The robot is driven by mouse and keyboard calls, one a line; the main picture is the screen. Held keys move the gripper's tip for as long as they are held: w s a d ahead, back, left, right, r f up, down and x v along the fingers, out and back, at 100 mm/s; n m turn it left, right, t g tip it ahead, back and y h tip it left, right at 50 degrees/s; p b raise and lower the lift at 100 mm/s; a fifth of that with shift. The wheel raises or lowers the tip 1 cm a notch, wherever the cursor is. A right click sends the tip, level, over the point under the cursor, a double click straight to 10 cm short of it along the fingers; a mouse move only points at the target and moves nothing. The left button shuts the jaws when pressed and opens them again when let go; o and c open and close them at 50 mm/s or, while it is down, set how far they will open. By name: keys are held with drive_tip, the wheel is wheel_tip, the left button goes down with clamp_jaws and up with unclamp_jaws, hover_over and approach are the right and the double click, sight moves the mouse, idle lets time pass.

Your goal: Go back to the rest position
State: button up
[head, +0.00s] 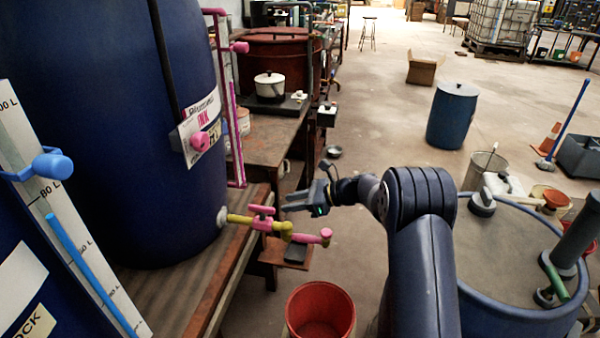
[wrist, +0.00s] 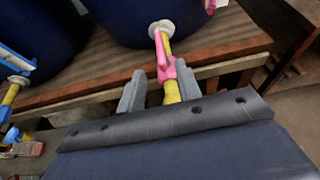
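My gripper (head: 287,201) is in the middle of the head view, pointing left toward the big dark blue ink vat (head: 110,120). The vat's yellow and pink tap (head: 262,218) sticks out low on its side, close to my fingertips. In the wrist view my gripper (wrist: 160,90) has its two grey fingers apart. The tap (wrist: 164,58) shows in line with the gap between them, its yellow pipe partly hidden by the gripper body. I cannot tell whether a finger touches the tap. Nothing is held.
A red bucket (head: 320,312) stands on the floor below the tap. The vats stand on a wooden bench (head: 240,240). A blue drum (head: 453,115) and a large blue-rimmed vat (head: 510,318) are at the right. Open floor (head: 390,100) lies beyond my arm.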

sight(266, 207)
drive_tip(key=x, duration=1)
drive_tip(key=shift+a+f, duration=0.1)
drive_tip(key=shift+a, duration=0.25)
drive_tip(key=shift+m+t, duration=0.7)
drive_tip(key=shift+t, duration=0.1)
drive_tip(key=shift+w, duration=0.1)
